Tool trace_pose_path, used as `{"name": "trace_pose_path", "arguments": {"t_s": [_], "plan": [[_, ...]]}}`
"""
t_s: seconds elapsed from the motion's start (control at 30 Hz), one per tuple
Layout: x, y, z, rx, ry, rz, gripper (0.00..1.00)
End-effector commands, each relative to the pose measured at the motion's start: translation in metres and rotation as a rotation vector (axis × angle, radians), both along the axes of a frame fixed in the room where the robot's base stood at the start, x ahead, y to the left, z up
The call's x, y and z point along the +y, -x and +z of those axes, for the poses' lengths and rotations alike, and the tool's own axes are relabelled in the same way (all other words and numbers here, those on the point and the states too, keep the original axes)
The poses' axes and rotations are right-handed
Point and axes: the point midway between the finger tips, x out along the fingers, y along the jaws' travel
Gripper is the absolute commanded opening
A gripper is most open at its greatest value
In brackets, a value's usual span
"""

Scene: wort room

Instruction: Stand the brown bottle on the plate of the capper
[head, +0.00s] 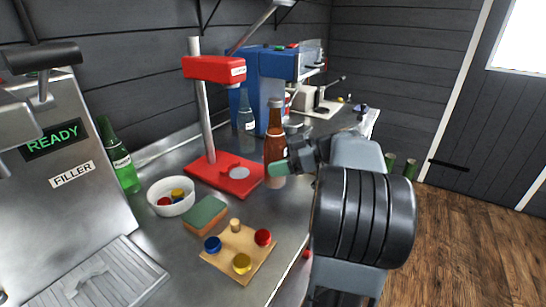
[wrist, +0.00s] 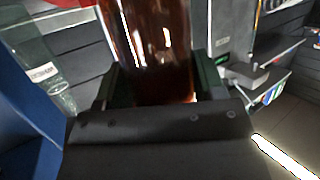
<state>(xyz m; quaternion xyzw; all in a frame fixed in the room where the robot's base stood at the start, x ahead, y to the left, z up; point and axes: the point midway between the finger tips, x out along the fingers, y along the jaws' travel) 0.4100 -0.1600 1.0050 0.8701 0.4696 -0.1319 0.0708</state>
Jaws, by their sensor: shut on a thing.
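The brown bottle (head: 275,146) is upright, just right of the red capper base (head: 212,178). I cannot tell whether its bottom touches the counter. My gripper (head: 284,166) is shut on it from the right, at its lower body. In the wrist view the brown bottle (wrist: 150,45) stands between the two fingers of my gripper (wrist: 160,92); its top is out of frame. The capper (head: 214,70) has a red head on a grey post. Its round grey plate (head: 239,172) is bare, left of the bottle.
A white bowl of caps (head: 171,205), a green-topped block (head: 205,213) and a wooden board with caps (head: 238,255) lie in front of the capper. A clear bottle (head: 246,120) stands behind. The filler (head: 70,180) and a green bottle (head: 120,160) are at left.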

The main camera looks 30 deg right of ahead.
Motion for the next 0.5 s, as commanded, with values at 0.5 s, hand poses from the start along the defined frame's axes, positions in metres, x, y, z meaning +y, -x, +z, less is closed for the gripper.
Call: {"name": "trace_pose_path", "arguments": {"t_s": [0.5], "plan": [[0.019, -0.041, 0.001, -0.002, -0.001, 0.001, 0.38]]}}
